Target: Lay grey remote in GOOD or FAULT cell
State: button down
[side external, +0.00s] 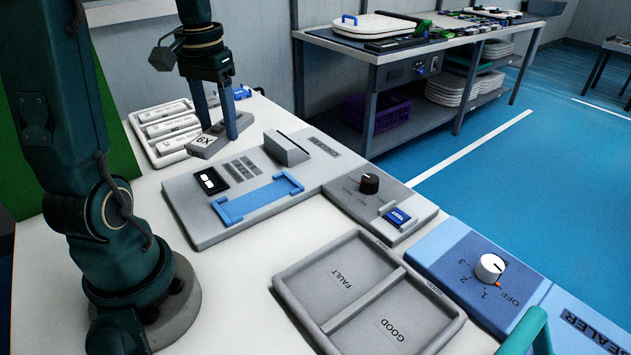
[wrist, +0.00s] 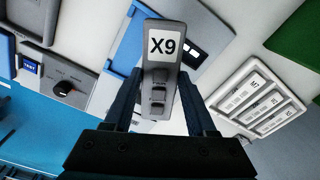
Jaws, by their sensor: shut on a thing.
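The grey remote (side external: 205,143) with an X9 label is between the fingers of my gripper (side external: 217,133), which is shut on it. The grey two-cell tray (side external: 455,322) lies at the front. Its FAULT cell (side external: 352,262) is at the back left and its GOOD cell (side external: 412,312) at the front right; both are empty.
The tester (side external: 200,228) has a blue cradle (side external: 259,200), empty, a small screen (side external: 212,181) and a raised slotted block (side external: 287,148). A black dial (side external: 369,183) and blue TEST button (side external: 397,217) stand behind the tray. A white rack (side external: 157,158) holds several labelled pieces. A blue dial panel (side external: 445,255) is at right.

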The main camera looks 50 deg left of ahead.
jog(key=w+d, duration=0.7)
jog(key=d, duration=0.2)
jog(key=m, duration=0.5)
send_over(389, 333)
jog(key=f, duration=0.9)
jog(key=shift+w+a, duration=0.1)
jog(key=shift+a, duration=0.1)
jog(key=shift+d+f, duration=0.15)
jog(key=shift+d, duration=0.05)
jog(key=shift+f, duration=2)
jog(key=c, duration=0.5)
grip_release()
jog(key=shift+f, duration=0.1)
